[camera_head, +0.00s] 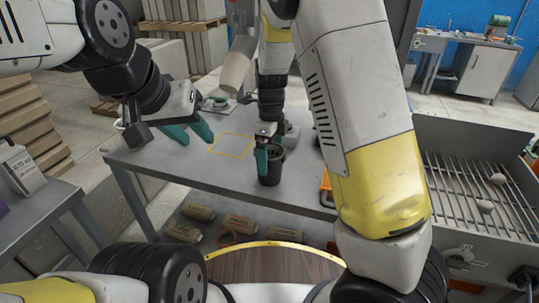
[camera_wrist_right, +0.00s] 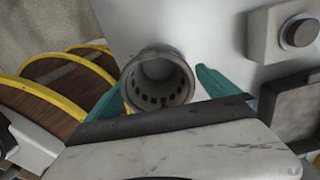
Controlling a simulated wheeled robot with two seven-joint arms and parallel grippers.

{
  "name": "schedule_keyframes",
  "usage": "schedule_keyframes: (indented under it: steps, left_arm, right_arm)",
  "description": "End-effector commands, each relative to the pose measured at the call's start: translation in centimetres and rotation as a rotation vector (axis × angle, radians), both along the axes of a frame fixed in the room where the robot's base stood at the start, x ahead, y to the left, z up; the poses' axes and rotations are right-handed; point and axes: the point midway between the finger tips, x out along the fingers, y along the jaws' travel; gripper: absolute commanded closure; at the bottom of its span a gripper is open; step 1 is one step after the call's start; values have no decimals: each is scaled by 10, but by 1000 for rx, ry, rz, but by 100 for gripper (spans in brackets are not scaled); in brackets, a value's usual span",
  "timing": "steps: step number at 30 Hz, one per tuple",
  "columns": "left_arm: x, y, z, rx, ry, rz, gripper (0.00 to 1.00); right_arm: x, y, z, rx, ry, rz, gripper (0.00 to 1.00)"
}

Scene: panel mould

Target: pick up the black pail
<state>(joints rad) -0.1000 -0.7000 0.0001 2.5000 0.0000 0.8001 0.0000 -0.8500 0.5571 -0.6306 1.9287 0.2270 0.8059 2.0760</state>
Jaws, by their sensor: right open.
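The black pail (camera_head: 270,170) stands upright near the front edge of the grey table (camera_head: 190,165). In the right wrist view I look down into the open top of the pail (camera_wrist_right: 160,78), with a row of dark holes inside. My right gripper (camera_head: 269,155) is at the pail, its teal fingers open on either side of it. The wrist view shows both fingers (camera_wrist_right: 163,88) apart with the pail between them; I cannot tell whether either touches it. My left gripper (camera_head: 198,140) is open and empty over the table's left part, away from the pail.
A yellow square outline (camera_head: 232,145) marks the table left of the pail. A small button device (camera_head: 218,104) sits behind it. An orange item (camera_head: 326,188) lies right of the pail, partly hidden by my arm. A slatted metal unit (camera_head: 470,190) stands at right.

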Motion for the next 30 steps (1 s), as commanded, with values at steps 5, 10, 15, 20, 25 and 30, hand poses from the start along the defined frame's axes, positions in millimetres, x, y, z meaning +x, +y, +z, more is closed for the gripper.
schedule_keyframes:
  steps: [5,10,15,20,25,30]
  left_arm:
    - [0,0,0,0,0,0,64]
    - [0,0,0,0,0,0,64]
    - [0,0,0,0,0,0,64]
    - [0,0,0,0,0,0,64]
    - [0,0,0,0,0,0,64]
    - [0,0,0,0,0,0,64]
  right_arm:
    - [-2,3,-28,-3,4,1,1]
    - [-2,3,-45,-1,3,0,1]
    - [-1,4,-47,0,1,2,1]
    - [-1,3,-47,0,1,2,14]
    - [-1,3,-47,0,1,2,48]
    - [-1,3,-47,0,1,2,68]
